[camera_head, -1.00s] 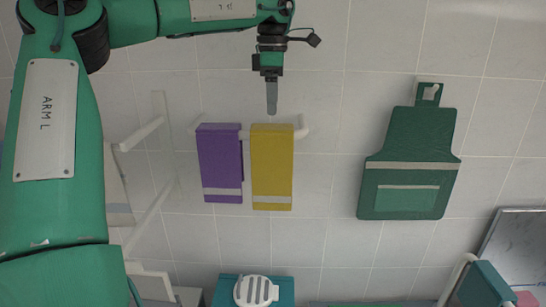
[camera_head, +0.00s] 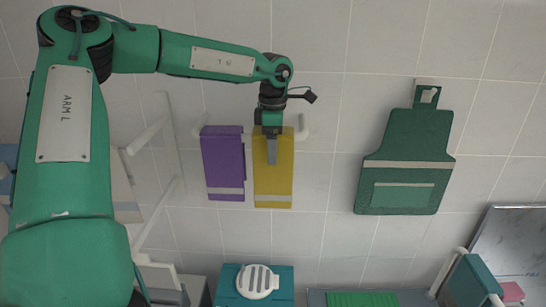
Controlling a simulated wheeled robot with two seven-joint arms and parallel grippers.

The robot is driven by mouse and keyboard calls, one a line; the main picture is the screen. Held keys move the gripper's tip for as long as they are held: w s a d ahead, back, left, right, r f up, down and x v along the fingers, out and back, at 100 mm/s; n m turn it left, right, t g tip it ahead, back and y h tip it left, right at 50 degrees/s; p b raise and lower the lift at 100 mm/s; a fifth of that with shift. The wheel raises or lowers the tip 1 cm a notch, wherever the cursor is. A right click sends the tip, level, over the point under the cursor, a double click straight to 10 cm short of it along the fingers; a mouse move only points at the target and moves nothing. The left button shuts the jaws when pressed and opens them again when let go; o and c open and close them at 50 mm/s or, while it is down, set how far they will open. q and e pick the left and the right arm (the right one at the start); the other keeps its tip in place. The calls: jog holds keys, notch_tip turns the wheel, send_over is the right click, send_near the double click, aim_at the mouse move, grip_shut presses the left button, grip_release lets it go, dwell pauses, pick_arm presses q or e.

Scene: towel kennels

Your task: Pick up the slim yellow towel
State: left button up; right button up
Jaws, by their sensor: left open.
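The slim yellow towel (camera_head: 273,185) hangs from a white wall rail (camera_head: 303,128), with a pale stripe near its lower edge. A purple towel (camera_head: 223,165) hangs on the same rail just to its left. My left gripper (camera_head: 272,158) is open and empty, pointing down in front of the upper part of the yellow towel. It hides part of the towel and of the rail. I cannot tell whether it touches the cloth. My right gripper does not show.
A green apron (camera_head: 407,165) hangs on the tiled wall to the right. Another white rail (camera_head: 150,135) is at the left behind my arm. Below are a teal box with a white slotted piece (camera_head: 257,281) and a metal surface (camera_head: 515,250) at the lower right. The wall between towels and apron is clear.

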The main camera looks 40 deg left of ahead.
pick_arm(q)
jog(key=shift+f, duration=0.2)
jog(key=shift+d, duration=0.1)
jog(key=shift+c, duration=0.8)
jog(key=c, duration=1.2)
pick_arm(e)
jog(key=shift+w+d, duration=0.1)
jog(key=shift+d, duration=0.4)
pick_arm(q)
jog(key=shift+r, duration=0.15)
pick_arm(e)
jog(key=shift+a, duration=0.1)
